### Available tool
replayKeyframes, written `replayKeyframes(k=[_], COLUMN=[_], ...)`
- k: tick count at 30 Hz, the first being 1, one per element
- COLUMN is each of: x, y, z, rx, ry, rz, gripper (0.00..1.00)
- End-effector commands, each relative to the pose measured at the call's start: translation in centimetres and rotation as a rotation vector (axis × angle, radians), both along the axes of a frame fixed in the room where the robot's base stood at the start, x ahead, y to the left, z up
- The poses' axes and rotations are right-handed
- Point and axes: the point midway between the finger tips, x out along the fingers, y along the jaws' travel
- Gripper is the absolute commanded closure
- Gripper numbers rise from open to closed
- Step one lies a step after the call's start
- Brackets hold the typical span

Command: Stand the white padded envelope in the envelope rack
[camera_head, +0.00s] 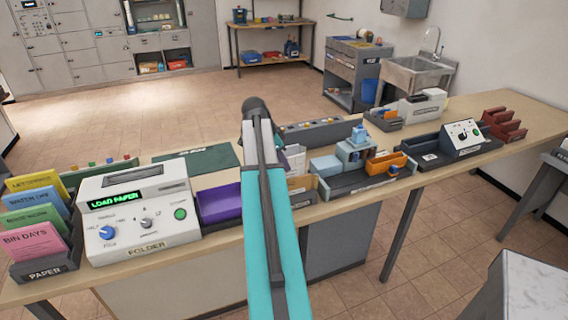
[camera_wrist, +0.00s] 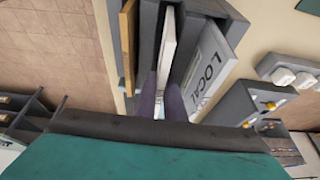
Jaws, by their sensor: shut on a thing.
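In the wrist view the white padded envelope (camera_wrist: 167,48) shows edge-on as a narrow white strip. My gripper (camera_wrist: 163,88) is shut on its near end, with one dark finger on each side. The envelope lies between grey dividers of the envelope rack (camera_wrist: 149,30). Whether its lower edge touches the rack's floor cannot be seen. A tan envelope (camera_wrist: 128,45) stands in the rack to the left, and a white piece marked LOCAL (camera_wrist: 208,70) leans at the right. In the head view my arm hides the gripper and most of the rack.
In the head view the folder machine (camera_head: 140,215) and a purple tray (camera_head: 219,203) stand left of my arm. A button panel (camera_head: 312,132) lies behind, and a blue-grey device (camera_head: 355,150) with an orange tray (camera_head: 390,163) stands right. A green mat (camera_head: 208,158) is bare.

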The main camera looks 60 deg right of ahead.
Motion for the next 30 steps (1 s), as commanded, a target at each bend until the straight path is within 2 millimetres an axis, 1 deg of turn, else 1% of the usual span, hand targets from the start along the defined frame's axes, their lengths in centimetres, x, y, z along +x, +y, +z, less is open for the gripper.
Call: replayKeyframes(k=[1, 3, 4, 7, 20, 30], x=[-0.5, -0.5, -0.5, -0.6, -0.4, -0.3], y=[0.7, 0.7, 0.7, 0.7, 0.6, 0.5], z=[-2.1, -2.1, -2.1, -2.1, -2.1, -0.5], rx=[0.039, 0.039, 0.039, 0.04, 0.037, 0.033], ry=[0.012, 0.012, 0.012, 0.012, 0.01, 0.008], rz=[-0.005, -0.005, -0.005, -0.006, -0.004, -0.001], gripper=[1.0, 1.0, 0.86, 0.69, 0.69, 0.69])
